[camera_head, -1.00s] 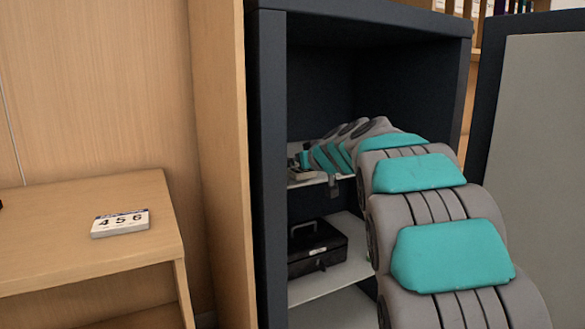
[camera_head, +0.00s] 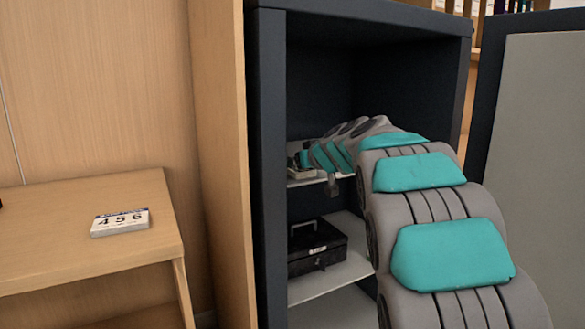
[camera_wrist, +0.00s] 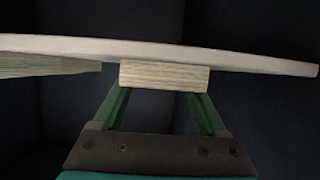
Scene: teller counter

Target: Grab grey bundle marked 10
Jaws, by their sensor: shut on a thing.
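In the wrist view my gripper (camera_wrist: 163,93) has its two green fingers at either side of a bundle (camera_wrist: 165,76), and it is shut on it. The bundle shows its pale, finely striped paper edge. No mark 10 can be read on it, and its broad faces are hidden. It is at the edge of a whitish shelf (camera_wrist: 250,62); I cannot tell whether it still touches it. In the head view my gripper is inside the dark cabinet at the upper shelf (camera_head: 305,182), mostly hidden by my own arm.
Another striped bundle (camera_wrist: 45,69) is to the left in the wrist view. A black cash box (camera_head: 316,247) sits on the shelf below. The cabinet's left wall (camera_head: 268,160) and open door (camera_head: 535,150) flank my arm.

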